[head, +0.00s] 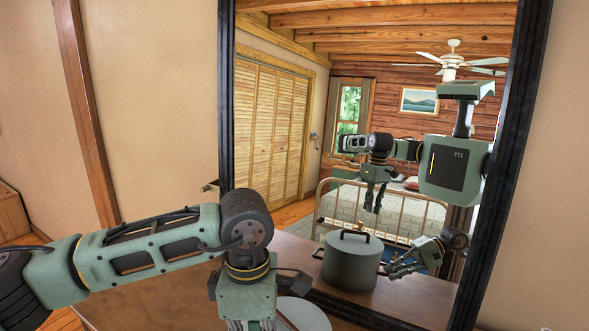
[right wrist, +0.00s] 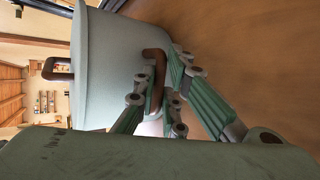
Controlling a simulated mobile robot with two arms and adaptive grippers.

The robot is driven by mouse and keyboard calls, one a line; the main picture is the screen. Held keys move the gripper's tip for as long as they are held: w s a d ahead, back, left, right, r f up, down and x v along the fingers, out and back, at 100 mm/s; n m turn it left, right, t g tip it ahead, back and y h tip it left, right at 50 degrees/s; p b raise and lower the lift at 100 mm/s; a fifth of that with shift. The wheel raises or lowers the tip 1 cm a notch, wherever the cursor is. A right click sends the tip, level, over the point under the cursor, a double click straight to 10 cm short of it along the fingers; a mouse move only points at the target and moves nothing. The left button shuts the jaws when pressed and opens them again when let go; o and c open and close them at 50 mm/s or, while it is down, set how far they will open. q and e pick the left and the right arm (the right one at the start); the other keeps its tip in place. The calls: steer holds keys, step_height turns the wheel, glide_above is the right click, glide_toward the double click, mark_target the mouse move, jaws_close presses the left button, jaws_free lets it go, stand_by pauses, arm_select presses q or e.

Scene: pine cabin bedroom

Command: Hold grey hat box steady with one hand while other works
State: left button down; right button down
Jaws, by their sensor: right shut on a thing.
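The grey hat box (right wrist: 110,65) is round and fills the left of the right wrist view, with one brown handle on its side (right wrist: 158,60) and one on its lid (right wrist: 57,70). My right gripper (right wrist: 160,78) is shut on the side handle. In the head view only part of the box's grey top (head: 305,315) shows at the bottom edge. My left gripper (head: 250,318) points down just left of it, fingertips cut off by the frame. The mirror shows the box upright with its lid on and my left gripper above it, apart from it.
The box stands on a brown wooden dresser top (head: 180,300). A tall dark-framed mirror (head: 226,100) rises behind it, close to my left gripper. The bed, fan and louvred doors appear as reflections. Bare dresser top lies left of the box.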

steer(key=shift+f, duration=0.15)
steer(key=c, duration=1.7)
jaws_free()
steer(key=shift+c, duration=0.2)
